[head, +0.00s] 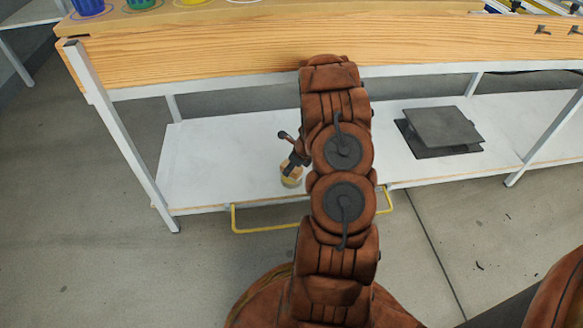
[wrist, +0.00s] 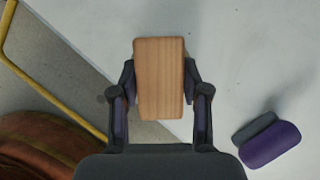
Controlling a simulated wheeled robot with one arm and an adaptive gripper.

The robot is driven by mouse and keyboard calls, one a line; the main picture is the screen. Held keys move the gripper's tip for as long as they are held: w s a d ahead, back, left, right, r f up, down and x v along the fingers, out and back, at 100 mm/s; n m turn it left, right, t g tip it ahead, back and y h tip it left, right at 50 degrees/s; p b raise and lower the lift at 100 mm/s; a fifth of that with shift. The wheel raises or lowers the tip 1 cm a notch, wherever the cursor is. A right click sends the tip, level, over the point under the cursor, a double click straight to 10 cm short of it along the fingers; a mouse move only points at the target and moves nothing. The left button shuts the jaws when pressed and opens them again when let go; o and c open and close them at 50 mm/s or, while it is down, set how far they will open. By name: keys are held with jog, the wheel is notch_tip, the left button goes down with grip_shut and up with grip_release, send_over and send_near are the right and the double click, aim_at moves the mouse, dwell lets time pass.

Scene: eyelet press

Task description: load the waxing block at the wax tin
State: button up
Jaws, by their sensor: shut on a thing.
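A plain wooden block (wrist: 159,78) is held between the two fingers of my gripper (wrist: 160,92), its broad face towards the wrist camera. I take this for the waxing block. In the head view my gripper (head: 294,163) shows left of my arm, low over the front of the white lower shelf. A small tan piece (head: 290,179) shows at its tip, too small to name surely. I cannot make out a wax tin in either view; part of the shelf is hidden behind my arm.
A purple and dark grey rounded object (wrist: 269,143) lies right of my gripper. The white shelf (head: 215,165) is clear at the left; a dark flat slab (head: 440,130) lies at right. A yellow rail (head: 270,230) juts from the shelf front. The wooden bench top (head: 200,55) overhangs behind.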

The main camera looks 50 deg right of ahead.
aim_at(286, 164)
jog(key=shift+f, duration=0.45)
dwell(0.9)
jog(key=shift+f, duration=0.15)
dwell(2.4)
jog(key=shift+p, duration=0.45)
notch_tip(286, 164, up, 7)
jog(key=p, duration=0.7)
jog(key=shift+p, duration=0.4)
jog(key=shift+a, duration=0.15)
dwell(0.3)
